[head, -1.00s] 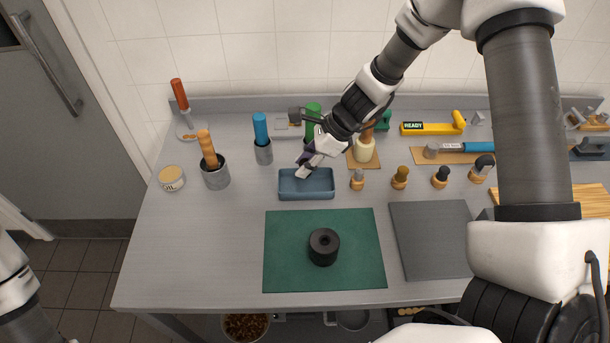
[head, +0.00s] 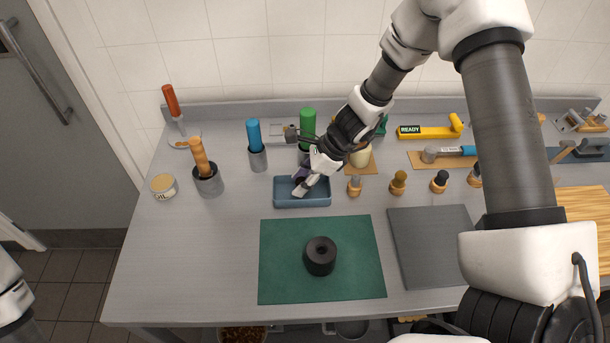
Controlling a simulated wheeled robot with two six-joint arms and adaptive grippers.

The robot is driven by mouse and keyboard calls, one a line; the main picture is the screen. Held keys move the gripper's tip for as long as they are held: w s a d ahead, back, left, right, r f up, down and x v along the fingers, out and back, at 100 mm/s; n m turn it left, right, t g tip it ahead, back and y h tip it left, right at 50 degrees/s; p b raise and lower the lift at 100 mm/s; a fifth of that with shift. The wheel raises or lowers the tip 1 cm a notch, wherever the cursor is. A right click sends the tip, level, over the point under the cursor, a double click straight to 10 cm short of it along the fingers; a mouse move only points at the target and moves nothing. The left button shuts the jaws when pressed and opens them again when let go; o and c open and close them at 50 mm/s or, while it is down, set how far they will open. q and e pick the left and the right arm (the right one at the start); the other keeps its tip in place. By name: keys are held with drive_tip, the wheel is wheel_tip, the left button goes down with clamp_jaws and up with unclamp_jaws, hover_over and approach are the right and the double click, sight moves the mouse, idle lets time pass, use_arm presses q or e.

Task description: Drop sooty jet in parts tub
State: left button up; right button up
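The parts tub (head: 322,204) is a shallow blue tray behind the green mat. My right gripper (head: 302,187) reaches down from the right, with its fingertips over or just inside the tub. I cannot tell whether its fingers are open or shut, or whether a jet is between them; the hand hides that spot. I cannot tell whether any is the sooty jet. My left gripper is out of view.
A black ring-shaped block (head: 320,256) stands on the green mat (head: 282,282). A grey mat (head: 435,245) lies right of it. Cups with orange (head: 209,182) and blue (head: 257,158) handled tools stand left of the tub. The table's left front is clear.

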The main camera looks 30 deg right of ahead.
drive_tip(key=p+v, duration=0.8)
drive_tip(key=v, duration=0.4)
drive_tip(key=shift+r, duration=0.2)
